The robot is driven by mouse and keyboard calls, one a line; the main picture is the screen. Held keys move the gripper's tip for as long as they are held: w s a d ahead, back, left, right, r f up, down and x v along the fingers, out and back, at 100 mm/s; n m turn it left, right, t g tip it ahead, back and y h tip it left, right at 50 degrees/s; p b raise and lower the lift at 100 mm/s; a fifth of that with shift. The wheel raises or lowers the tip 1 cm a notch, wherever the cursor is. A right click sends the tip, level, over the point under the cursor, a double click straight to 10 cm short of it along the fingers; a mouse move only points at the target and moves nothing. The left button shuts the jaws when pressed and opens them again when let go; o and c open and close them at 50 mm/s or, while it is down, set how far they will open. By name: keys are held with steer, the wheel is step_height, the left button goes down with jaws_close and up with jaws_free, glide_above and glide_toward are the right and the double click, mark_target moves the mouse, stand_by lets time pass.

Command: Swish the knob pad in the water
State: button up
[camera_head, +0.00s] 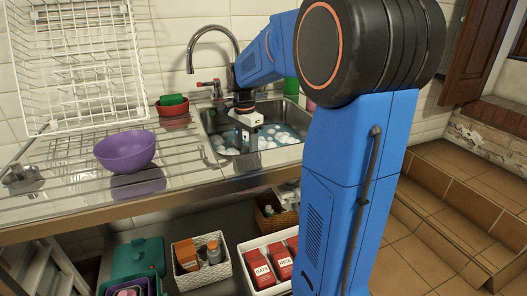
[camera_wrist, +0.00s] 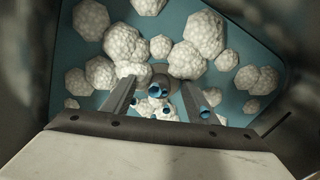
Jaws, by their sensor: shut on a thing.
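The water (camera_head: 297,133) lies blue in the metal sink, with clumps of white foam on it. My gripper (camera_head: 247,148) points down into the left part of the basin, low over the water. In the wrist view its two fingers (camera_wrist: 159,90) come together around a small dark round knob, which I take as the knob pad (camera_wrist: 160,79). The pad's lower part is hidden, so I cannot tell how deep it sits in the foam and water (camera_wrist: 235,97). In the head view the pad is not clear.
The sink's walls (camera_head: 210,125) stand close around my gripper. A tap (camera_head: 190,58) arches over the back left. A purple bowl (camera_head: 124,150) stands on the drainboard under a white rack (camera_head: 75,65).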

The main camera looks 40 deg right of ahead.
steer(key=shift+s+d, duration=0.3)
steer(key=shift+d, duration=0.8)
steer(key=shift+s+d, duration=0.35)
steer(key=shift+d, duration=0.7)
steer(key=shift+s+d, duration=0.3)
steer(key=shift+d, duration=0.8)
steer(key=shift+w+a, duration=0.35)
steer(key=shift+a, duration=0.75)
steer(key=shift+w+a, duration=0.3)
steer(key=shift+a, duration=0.85)
steer(key=shift+w+a, duration=0.35)
steer(key=shift+a, duration=0.75)
steer(key=shift+r, duration=0.1)
step_height(320, 180, up, 20)
